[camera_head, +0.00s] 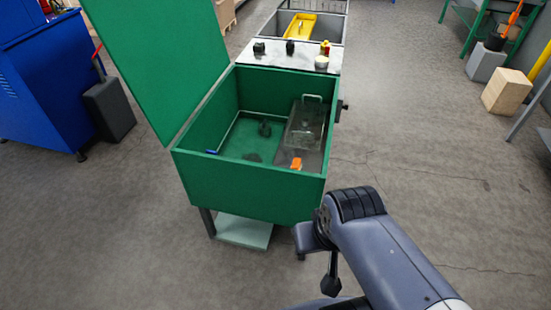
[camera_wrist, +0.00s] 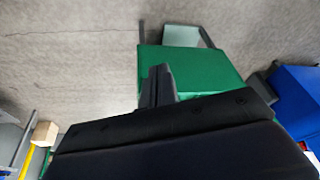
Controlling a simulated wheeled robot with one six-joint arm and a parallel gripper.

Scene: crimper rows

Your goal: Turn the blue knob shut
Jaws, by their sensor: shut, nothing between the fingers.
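A small blue piece (camera_head: 211,152), which looks like the blue knob, shows inside the open green box (camera_head: 250,196) near its left front corner, at the end of a thin pale line. It is too small to tell how it is turned. My gripper (camera_head: 330,286) is outside the box, in front and to the right of it, pointing down. In the wrist view my gripper (camera_wrist: 158,84) is shut and empty, with the green box's outer side beyond it. The knob is hidden in the wrist view.
The box's green lid (camera_head: 160,60) stands raised at the left. Inside are a grey tray (camera_head: 303,125), an orange piece (camera_head: 296,163) and dark lumps. A white-topped table (camera_head: 290,58) stands behind, a blue cabinet (camera_head: 50,85) at left.

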